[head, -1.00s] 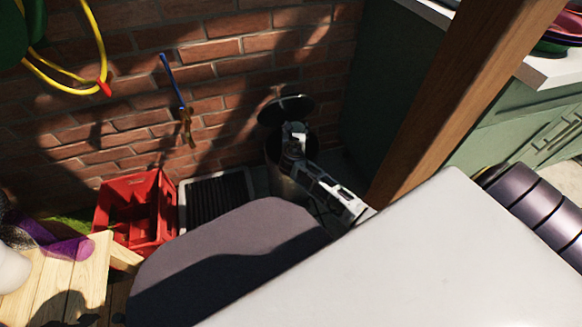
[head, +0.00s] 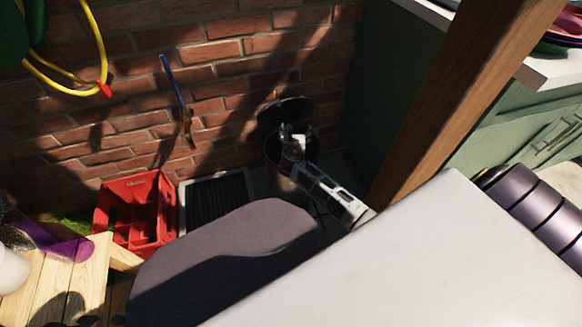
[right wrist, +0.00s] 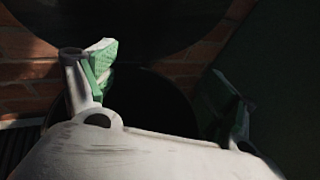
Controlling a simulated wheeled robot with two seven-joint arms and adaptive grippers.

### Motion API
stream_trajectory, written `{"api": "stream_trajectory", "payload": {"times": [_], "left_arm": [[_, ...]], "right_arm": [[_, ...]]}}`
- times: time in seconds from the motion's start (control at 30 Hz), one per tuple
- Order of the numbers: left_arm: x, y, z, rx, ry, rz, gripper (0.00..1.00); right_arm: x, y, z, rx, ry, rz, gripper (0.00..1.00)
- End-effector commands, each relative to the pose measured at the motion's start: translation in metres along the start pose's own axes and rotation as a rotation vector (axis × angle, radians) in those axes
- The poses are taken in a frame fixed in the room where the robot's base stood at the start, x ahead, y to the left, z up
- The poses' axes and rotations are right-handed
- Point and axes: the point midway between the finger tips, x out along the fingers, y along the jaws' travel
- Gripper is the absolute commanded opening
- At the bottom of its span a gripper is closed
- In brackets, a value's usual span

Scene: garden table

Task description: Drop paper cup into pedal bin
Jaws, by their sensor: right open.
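The pedal bin (head: 275,152) is dark and round and stands against the brick wall in the head view. Its black lid (head: 284,110) is raised; it also fills the top of the right wrist view (right wrist: 120,22). My right gripper (head: 292,139) is at the bin's mouth, below the raised lid. In the right wrist view my right gripper (right wrist: 163,65) has its green-padded fingers wide apart, with nothing visible between them. The dark bin opening (right wrist: 150,95) shows behind the fingers. I cannot make out the paper cup in either view. My left gripper is not seen.
A red crate (head: 140,208) and a dark ridged tray (head: 215,196) stand left of the bin. A wooden post (head: 455,95) and green cabinet (head: 535,125) are to the right. A wooden bench (head: 50,285) with a purple item is at lower left.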

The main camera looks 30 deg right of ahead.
Motion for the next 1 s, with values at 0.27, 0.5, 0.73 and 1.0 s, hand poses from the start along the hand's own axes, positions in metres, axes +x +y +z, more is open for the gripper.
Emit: {"api": "stream_trajectory", "payload": {"times": [0.27, 0.5, 0.73, 1.0], "left_arm": [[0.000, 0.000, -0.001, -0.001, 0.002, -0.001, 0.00], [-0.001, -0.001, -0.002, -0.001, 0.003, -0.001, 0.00], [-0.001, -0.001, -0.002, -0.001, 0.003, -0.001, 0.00], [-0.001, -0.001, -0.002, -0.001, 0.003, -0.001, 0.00]], "right_arm": [[-0.013, 0.000, -0.001, -0.001, 0.000, 0.000, 0.85], [-0.037, 0.000, -0.001, 0.000, 0.000, 0.002, 0.85], [-0.063, 0.000, 0.000, -0.001, 0.000, 0.001, 0.85], [-0.096, 0.000, -0.001, 0.000, 0.001, 0.001, 0.85]]}}
